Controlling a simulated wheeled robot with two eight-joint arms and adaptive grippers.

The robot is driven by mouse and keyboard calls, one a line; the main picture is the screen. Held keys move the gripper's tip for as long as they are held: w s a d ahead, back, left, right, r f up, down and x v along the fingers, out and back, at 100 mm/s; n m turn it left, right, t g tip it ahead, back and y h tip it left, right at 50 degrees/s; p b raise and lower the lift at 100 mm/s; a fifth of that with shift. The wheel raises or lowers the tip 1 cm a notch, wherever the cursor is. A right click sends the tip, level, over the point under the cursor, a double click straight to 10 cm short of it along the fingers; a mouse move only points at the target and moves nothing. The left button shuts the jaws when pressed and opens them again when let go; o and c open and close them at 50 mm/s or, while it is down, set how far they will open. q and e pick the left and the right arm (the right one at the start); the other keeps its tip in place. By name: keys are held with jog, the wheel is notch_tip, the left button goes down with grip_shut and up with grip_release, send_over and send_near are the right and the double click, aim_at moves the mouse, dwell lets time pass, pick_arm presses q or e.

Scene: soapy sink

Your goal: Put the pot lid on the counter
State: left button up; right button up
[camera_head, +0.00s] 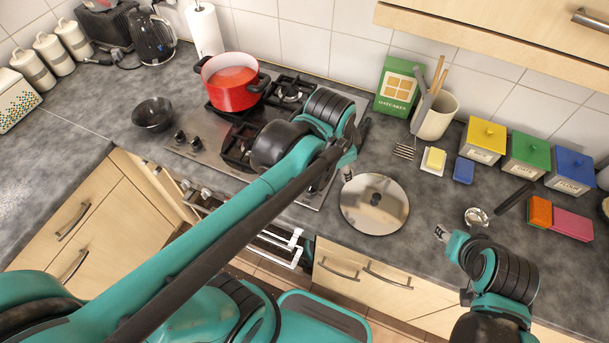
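A round, shiny metal disc (374,218), which looks like the pot lid, lies on the grey counter (410,255) near its front edge, right of the hob. A darker patch, perhaps its knob or a reflection, shows at its middle. My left gripper (347,174) is just above and left of the disc's upper left edge in the picture; its fingers are mostly hidden by my arm, and contact is unclear. My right gripper (440,233) is over the counter's front edge, right of the disc and apart from it; its fingertips are too small to read.
A red pot (230,95) stands on the hob (205,140). A black bowl (152,114) is left of it. A ladle (476,216), sponges (540,211), soap (435,158) and a utensil holder (434,118) occupy the right counter. Canisters (484,140) line the wall.

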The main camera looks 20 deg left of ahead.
pick_arm(q)
jog(key=s+a+f+n+t, duration=0.1)
jog(key=s+a+n+t, duration=0.2)
jog(key=s+a+n, duration=0.3)
jog(key=shift+a+f+n+y, duration=0.3)
jog(key=shift+a+n, duration=0.05)
jog(key=shift+n, duration=0.85)
notch_tip(320, 180, down, 7)
jog(key=b, duration=0.7)
